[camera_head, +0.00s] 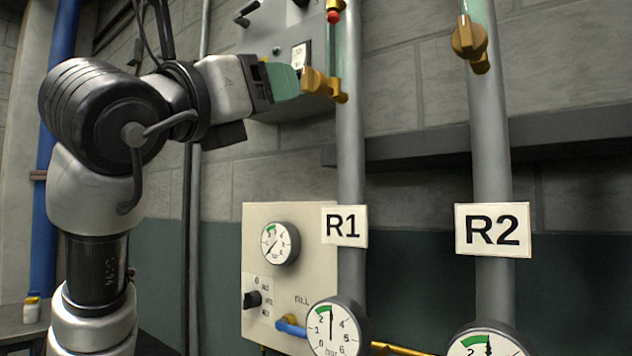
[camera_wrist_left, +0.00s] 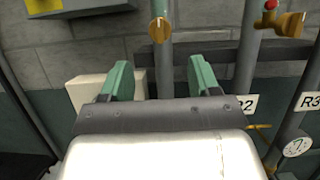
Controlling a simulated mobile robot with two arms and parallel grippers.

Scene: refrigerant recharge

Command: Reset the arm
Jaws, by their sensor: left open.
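My left arm comes in from the left in the head view. Its gripper (camera_head: 287,80) has green fingers and points right, toward the brass valve handle (camera_head: 321,84) on the R1 pipe. In the head view the fingertips overlap or nearly meet the handle; contact cannot be told. In the left wrist view my left gripper (camera_wrist_left: 159,63) is open, its two green fingers wide apart. The brass knob (camera_wrist_left: 159,30) shows beyond the gap between them, and nothing is seen clamped. My right gripper is not in view.
The R2 pipe (camera_head: 490,130) stands right with its own brass valve (camera_head: 469,40). Below are a panel with a dial and switch (camera_head: 290,225), a round gauge (camera_head: 336,328) and a blue handle (camera_head: 291,327). A dark rail (camera_head: 420,146) crosses the wall. An upper grey panel (camera_head: 270,30) is near my gripper.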

